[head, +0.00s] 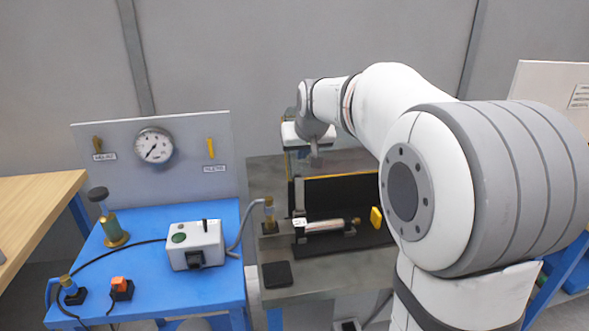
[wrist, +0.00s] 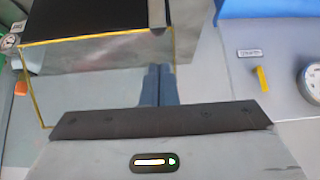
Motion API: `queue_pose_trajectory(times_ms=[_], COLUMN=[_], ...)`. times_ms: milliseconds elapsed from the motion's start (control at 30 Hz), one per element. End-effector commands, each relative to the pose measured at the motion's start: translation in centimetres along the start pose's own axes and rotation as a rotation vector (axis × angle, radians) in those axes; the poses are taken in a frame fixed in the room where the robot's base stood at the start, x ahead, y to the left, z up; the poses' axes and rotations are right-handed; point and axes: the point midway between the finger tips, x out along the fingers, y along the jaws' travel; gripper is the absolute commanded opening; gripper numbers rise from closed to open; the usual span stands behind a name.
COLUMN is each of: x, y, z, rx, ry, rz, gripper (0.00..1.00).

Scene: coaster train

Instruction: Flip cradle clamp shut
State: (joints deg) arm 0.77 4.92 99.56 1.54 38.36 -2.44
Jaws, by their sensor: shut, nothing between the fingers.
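The cradle (head: 345,242) is a dark holder on the grey bench, with a silver cylinder (head: 325,226) lying in it. A dark panel with a yellow edge (head: 340,197) stands upright behind the cylinder and looks like the raised clamp. A yellow tab (head: 376,217) is at the cradle's right end. My gripper (head: 316,160) is above and behind the raised panel in the head view. In the wrist view its fingers (wrist: 158,85) are together and empty, beside a yellow-edged panel (wrist: 100,65). I cannot tell whether they touch it.
A blue bench (head: 150,265) at left holds a white switch box (head: 195,245) and a brass valve (head: 113,230). Behind it stands a panel with a gauge (head: 154,146). A brass fitting with a hose (head: 269,215) stands just left of the cradle.

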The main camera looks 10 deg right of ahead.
Motion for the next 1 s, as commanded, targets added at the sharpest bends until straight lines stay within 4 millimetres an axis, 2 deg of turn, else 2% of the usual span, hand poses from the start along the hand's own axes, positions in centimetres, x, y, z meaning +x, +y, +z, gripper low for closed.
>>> queue_pose_trajectory(times_ms=[133,233,500,700,1000], x=[0.4,1.5,6.4,9.1,10.0], y=[0.0,0.1,0.1,0.1,0.2], z=[0.1,0.1,0.1,0.1,0.1], rx=[0.001,0.001,0.001,0.001,0.002], ry=[-0.002,-0.003,-0.004,-0.004,-0.001], rz=[0.000,0.001,0.001,0.001,0.001], gripper=[0.00,0.00,0.00,0.00,0.00])
